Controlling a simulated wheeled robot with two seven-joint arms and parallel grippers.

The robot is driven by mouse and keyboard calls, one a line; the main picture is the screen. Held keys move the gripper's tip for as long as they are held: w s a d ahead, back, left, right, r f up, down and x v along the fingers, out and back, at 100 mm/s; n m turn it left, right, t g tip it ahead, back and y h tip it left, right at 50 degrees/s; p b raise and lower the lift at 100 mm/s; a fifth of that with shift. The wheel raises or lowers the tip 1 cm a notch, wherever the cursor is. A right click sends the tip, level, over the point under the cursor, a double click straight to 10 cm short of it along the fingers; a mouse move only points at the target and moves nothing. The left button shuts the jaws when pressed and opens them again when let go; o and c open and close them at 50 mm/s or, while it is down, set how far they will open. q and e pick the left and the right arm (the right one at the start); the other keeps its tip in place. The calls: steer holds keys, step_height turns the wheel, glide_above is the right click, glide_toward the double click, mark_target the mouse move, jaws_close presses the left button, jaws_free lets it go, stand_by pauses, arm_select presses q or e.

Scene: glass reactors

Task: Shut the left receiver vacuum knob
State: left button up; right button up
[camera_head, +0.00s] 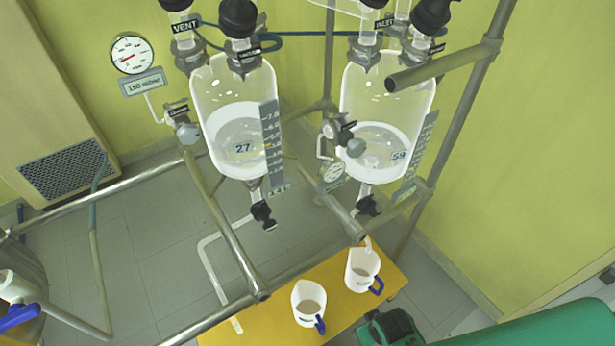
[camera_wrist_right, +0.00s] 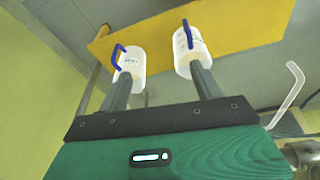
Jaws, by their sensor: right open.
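The left glass receiver (camera_head: 235,100) is in the left middle of the head view, with some clear liquid at its bottom. Two black knobs stand on its top: one by the VENT tag (camera_head: 186,27), cut by the picture's top edge, and a second black knob (camera_head: 238,18) above another small tag (camera_head: 250,53), too small to read surely; it seems to be the vacuum knob. I cannot tell its setting. My right gripper (camera_wrist_right: 162,82) is open and empty in the right wrist view, low and far from the knobs. My left gripper is not in view.
The right receiver (camera_head: 388,100) hangs beside the left one. Metal rails (camera_head: 228,240) run in front of and below them. A yellow board (camera_head: 265,312) below carries two white jugs (camera_head: 309,303) (camera_head: 362,270) with blue handles. A round gauge (camera_head: 131,53) is on the wall.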

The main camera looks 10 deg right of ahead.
steer(key=w+a+r+n+t+y, duration=0.1)
steer(key=w+a+r, duration=0.15)
steer(key=r, duration=0.65)
steer(key=w+a+r+n+t+p, duration=0.15)
steer(key=w+r, duration=0.25)
steer(key=r, duration=0.5)
steer(key=w+a+r+n+t+y, duration=0.1)
steer(key=w+a+r+n+t, duration=0.15)
steer(key=r, duration=0.65)
steer(key=w+a+r+n+t+y, duration=0.2)
steer(key=w+a+r+n, duration=0.3)
steer(key=r, duration=0.4)
steer(key=w+a+r+n+t+y, duration=0.1)
steer(key=w+a+r+n+y, duration=0.15)
steer(key=a+r+n, duration=0.45)
steer(key=w+a+r+n+t+y, duration=0.15)
steer(key=w+r+n, duration=0.3)
steer(key=r, duration=0.55)
steer(key=w+d+r+n+t+y, duration=0.15)
steer(key=w+r+n, duration=0.25)
steer(key=r+n, duration=0.6)
steer(key=w+d+r+n+t, duration=0.1)
steer(key=w+d+r+n, duration=0.2)
steer(key=r+n, duration=0.65)
steer(key=shift+n, duration=0.3)
steer(key=p+x, duration=0.4)
steer(key=x, duration=0.9)
steer(key=shift+a+f, duration=0.1)
steer(key=shift+f, duration=0.05)
